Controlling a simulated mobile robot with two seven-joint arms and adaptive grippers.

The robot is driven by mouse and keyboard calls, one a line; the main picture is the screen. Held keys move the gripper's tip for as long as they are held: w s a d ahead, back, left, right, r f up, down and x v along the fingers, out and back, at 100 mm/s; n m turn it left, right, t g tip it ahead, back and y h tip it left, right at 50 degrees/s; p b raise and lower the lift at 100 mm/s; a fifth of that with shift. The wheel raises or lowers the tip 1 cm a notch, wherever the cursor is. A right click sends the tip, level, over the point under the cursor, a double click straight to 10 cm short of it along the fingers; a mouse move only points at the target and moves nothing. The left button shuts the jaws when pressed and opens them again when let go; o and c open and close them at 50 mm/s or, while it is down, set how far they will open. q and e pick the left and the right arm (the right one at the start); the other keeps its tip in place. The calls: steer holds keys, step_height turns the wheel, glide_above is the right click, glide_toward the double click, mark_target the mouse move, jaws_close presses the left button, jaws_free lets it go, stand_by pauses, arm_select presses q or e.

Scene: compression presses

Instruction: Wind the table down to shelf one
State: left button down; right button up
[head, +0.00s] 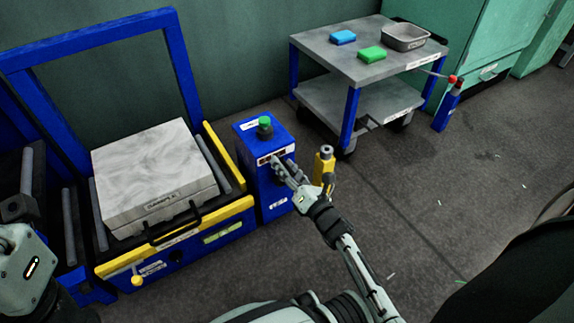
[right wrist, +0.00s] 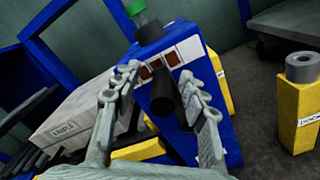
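A blue control box (head: 270,205) stands right of the press, with a green button on top. A white-framed panel (right wrist: 160,64) of small dark reddish squares is on its face; a black cylindrical handle (right wrist: 188,92) juts out below. My right gripper (head: 279,163) is at this face and hides part of it. In the right wrist view its fingers (right wrist: 157,88) are spread, with the black handle showing between them; contact cannot be told. The press table (head: 175,237) has a yellow front edge and carries a pale slab (head: 150,165). My left gripper's fingers are not visible.
A yellow post (head: 323,166) with a grey top stands close right of my right gripper. A yellow crank knob (head: 136,281) sticks out at the press front. A grey trolley (head: 335,60) holds two blocks and a metal tray. The floor at right is mostly clear.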

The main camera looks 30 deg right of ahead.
steer(key=shift+s+a+f, duration=0.15)
steer(key=shift+a+f, duration=0.1)
steer(key=shift+a, duration=0.05)
steer(key=s+d, duration=0.1)
steer(key=s, duration=1)
steer(key=shift+s+d+r, duration=0.2)
steer(key=shift+s, duration=0.15)
